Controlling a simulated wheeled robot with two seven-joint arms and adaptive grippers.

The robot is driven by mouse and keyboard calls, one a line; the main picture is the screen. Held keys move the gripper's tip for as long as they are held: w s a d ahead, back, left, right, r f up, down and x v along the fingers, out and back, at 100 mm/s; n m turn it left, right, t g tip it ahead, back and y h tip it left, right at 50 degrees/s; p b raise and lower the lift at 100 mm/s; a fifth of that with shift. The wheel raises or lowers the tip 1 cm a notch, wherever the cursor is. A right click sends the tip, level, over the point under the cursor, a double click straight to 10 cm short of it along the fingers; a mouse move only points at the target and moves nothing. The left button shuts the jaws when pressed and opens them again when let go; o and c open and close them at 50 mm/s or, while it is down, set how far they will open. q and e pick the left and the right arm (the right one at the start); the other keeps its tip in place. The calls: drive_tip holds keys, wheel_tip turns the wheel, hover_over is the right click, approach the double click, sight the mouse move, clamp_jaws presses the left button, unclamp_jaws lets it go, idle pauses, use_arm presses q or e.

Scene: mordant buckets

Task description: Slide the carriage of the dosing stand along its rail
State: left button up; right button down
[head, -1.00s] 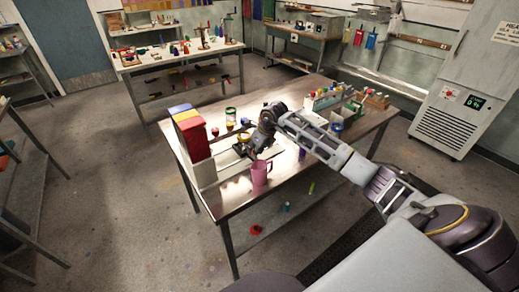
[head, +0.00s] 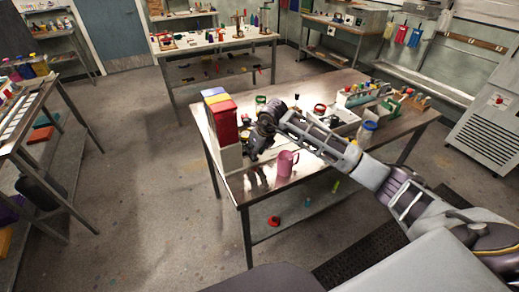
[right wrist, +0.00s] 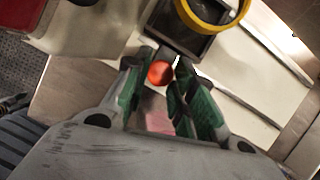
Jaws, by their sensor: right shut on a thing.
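The dosing stand has a pale base (right wrist: 262,85), with a dark carriage (right wrist: 182,38) on it in the right wrist view. A yellow ring (right wrist: 243,18) sits at the carriage's far side, cut by the frame edge. An orange-red round knob (right wrist: 160,73) is at the carriage's near side. My right gripper (right wrist: 160,80) has its green-edged fingers on both sides of the knob and is shut on it. In the head view my right gripper (head: 254,150) is low over the table beside the red box, and it hides the carriage and knob. My left gripper is not in view.
A clear jar (head: 367,132) and racks of small bottles (head: 365,93) are to the right on the metal table (head: 315,168).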

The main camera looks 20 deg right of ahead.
drive_tip(key=shift+a, duration=0.2)
drive_tip(key=c, duration=1.2)
unclamp_jaws()
drive_tip(key=shift+a, duration=0.15)
drive_tip(key=shift+r, duration=0.15)
drive_tip(key=shift+v, duration=5.9)
drive_tip(key=shift+s, duration=0.15)
